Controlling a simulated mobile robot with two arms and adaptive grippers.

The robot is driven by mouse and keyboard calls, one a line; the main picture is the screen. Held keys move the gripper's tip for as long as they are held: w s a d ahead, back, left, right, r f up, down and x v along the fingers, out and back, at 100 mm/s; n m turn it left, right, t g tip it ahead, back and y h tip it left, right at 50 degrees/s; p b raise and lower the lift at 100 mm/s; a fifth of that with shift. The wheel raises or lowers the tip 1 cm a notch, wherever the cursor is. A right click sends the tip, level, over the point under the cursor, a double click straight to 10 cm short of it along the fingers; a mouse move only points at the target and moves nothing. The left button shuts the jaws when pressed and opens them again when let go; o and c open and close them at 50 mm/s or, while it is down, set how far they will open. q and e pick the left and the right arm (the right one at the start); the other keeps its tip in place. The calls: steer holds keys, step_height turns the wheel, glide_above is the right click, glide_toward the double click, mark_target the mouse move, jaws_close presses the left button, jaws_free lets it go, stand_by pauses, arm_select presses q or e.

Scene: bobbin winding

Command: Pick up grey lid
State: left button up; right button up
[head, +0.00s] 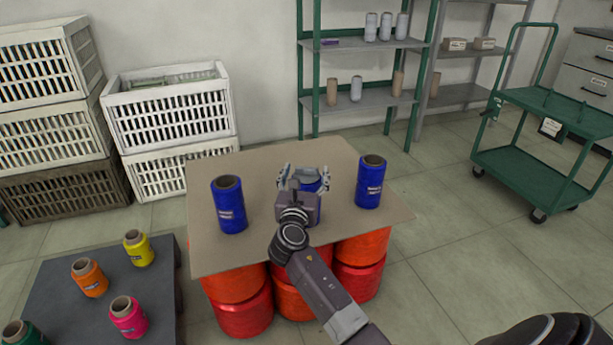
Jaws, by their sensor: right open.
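My right gripper (304,178) is over the middle of the cardboard sheet (240,258), its fingers spread. A grey piece (308,174), which looks like the grey lid, shows between the fingers. It appears to sit on top of a blue bobbin (311,186), mostly hidden behind the gripper. I cannot tell whether the fingers touch the lid. My left gripper is out of view.
Blue bobbins stand on the sheet to the left (230,207) and right (370,183) of my right gripper. Red spools (240,310) support the sheet. A dark low table (60,290) holds several coloured bobbins. White crates (170,110) stand behind.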

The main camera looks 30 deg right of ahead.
steer(key=c, duration=0.9)
